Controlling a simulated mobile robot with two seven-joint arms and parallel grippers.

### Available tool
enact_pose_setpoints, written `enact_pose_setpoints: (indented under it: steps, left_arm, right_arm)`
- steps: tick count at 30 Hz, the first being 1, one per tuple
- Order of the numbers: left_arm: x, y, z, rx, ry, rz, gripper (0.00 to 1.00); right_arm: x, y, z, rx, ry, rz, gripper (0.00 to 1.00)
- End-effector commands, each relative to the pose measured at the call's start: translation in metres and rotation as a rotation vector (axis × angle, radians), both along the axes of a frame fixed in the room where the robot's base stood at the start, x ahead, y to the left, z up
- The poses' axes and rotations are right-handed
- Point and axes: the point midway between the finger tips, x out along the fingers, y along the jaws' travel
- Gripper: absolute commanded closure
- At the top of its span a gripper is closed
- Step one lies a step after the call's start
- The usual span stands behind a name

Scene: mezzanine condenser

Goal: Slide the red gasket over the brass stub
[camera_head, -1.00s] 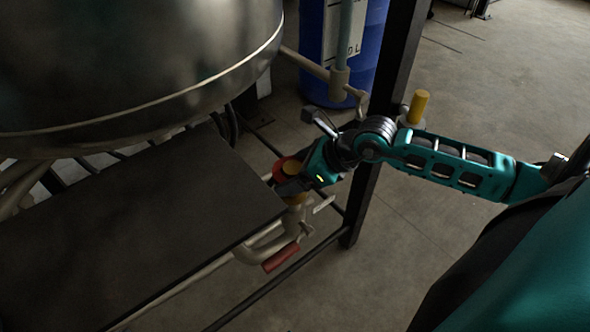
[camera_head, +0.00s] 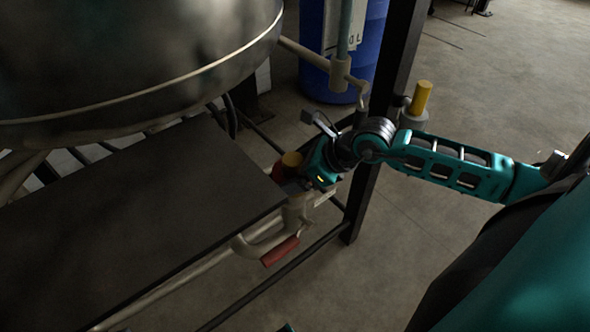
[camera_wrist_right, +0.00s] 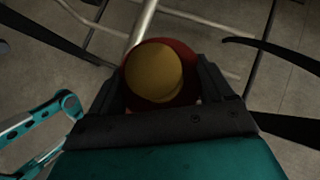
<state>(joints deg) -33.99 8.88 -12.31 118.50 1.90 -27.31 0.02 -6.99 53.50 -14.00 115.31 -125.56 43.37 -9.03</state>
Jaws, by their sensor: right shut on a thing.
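The brass stub (camera_head: 292,159) points up from a pipe fitting beside the dark platform. The red gasket (camera_head: 278,172) sits around it, just below its top; the gripper hides part of the ring. My right gripper (camera_head: 292,182) is shut on the gasket, reaching in from the right. In the right wrist view, the round brass top (camera_wrist_right: 154,72) shows inside the red ring (camera_wrist_right: 184,52), with a dark finger on each side. How far down the stub the ring sits is hard to tell. My left gripper is not in view.
A dark platform (camera_head: 130,215) lies left of the stub, under a large metal vessel (camera_head: 130,55). A red-handled valve (camera_head: 280,251) is below the stub. A black post (camera_head: 378,130) and another yellow-topped fitting (camera_head: 421,97) stand to the right. A blue drum (camera_head: 325,75) stands behind.

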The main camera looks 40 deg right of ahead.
Motion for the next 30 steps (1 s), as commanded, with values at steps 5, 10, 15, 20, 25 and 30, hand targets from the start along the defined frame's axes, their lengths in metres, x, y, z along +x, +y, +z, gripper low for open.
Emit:
enact_pose_setpoints:
  steps: [5,10,15,20,25,30]
  left_arm:
    - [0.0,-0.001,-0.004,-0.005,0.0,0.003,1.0]
    - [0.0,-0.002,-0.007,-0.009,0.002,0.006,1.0]
    - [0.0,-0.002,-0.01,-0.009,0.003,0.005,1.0]
    - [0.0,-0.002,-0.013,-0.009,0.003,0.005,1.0]
    - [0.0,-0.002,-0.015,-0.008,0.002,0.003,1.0]
    - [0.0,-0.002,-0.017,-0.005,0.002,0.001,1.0]
  right_arm:
    - [0.0,0.0,-0.006,0.0,0.0,0.0,0.48]
    - [0.0,0.0,-0.01,0.0,0.0,0.0,0.48]
    - [0.0,0.0,-0.014,0.0,0.0,0.0,0.48]
    - [0.0,0.0,-0.018,0.0,0.0,0.0,0.48]
    - [0.0,0.0,-0.022,0.0,0.0,0.0,0.48]
    - [0.0,0.0,-0.025,0.0,0.0,0.0,0.17]
